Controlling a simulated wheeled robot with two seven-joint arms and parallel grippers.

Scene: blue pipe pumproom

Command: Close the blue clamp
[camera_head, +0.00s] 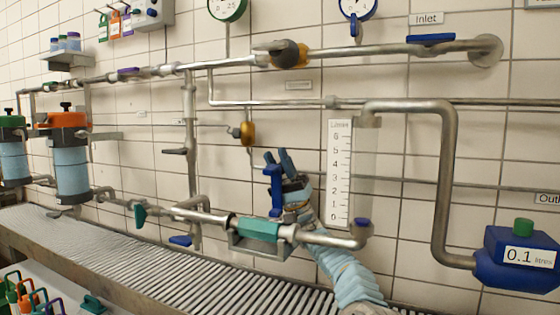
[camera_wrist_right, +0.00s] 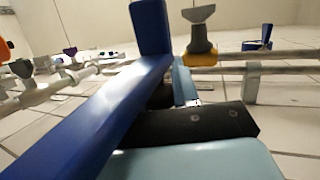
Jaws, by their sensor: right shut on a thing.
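The blue clamp's handle (camera_head: 276,192) stands upright above the teal block (camera_head: 258,229) on the lower pipe. My right gripper (camera_head: 279,160) is at this handle, reaching up from the lower right, and is shut on it. In the right wrist view the blue handle (camera_wrist_right: 95,118) runs large across the picture from the lower left, with an end part standing up at the top. It hides part of the fingers, so the exact contact is hard to see. My left gripper is out of view.
A yellow-handled valve (camera_head: 248,133) hangs above and left of my gripper. A white litre scale (camera_head: 339,174) stands close on the right. A roller conveyor (camera_head: 150,262) runs below.

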